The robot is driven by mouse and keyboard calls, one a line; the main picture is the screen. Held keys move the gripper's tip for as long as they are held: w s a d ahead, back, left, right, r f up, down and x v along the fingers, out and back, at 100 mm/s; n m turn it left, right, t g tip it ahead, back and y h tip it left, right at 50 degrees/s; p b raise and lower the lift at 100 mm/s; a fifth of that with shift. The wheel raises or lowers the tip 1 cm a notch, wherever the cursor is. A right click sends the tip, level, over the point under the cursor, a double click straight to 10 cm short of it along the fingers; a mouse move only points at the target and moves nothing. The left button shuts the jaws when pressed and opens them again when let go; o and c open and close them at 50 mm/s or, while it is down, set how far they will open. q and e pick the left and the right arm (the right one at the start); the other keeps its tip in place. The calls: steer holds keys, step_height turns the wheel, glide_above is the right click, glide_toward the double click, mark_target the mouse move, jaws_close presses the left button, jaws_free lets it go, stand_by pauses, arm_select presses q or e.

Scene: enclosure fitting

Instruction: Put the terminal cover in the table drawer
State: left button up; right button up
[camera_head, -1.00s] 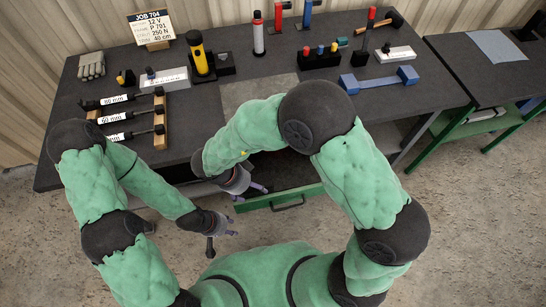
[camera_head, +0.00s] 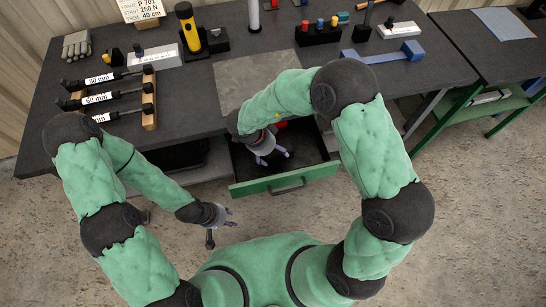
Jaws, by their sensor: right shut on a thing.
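The table drawer (camera_head: 318,175) is pulled out from under the table and has a green front with a dark handle. Its dark inside is partly hidden by my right arm. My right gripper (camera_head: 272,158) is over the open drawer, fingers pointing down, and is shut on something. The thing between its fingers is too small and dark to make out; I take it to be the terminal cover. My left gripper (camera_head: 231,217) is open and empty, in front of the table and left of the drawer front.
A red item (camera_head: 281,125) shows at the back of the drawer. A second table (camera_head: 490,60) stands right. The floor in front is clear.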

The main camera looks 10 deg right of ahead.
mark_target(273, 156)
step_height(273, 156, down, 4)
steer(key=shift+d+r+b, duration=0.1)
steer(key=shift+r+b, duration=0.15)
steer(key=shift+b, duration=0.95)
steer(key=o, duration=1.4)
steer(key=shift+r, duration=0.15)
steer(key=p+v, duration=0.6)
steer(key=v, duration=0.5)
steer(key=shift+d, duration=0.1)
steer(key=shift+a+r+p, duration=0.25)
steer(key=shift+r+p, duration=0.05)
steer(key=shift+r, duration=0.15)
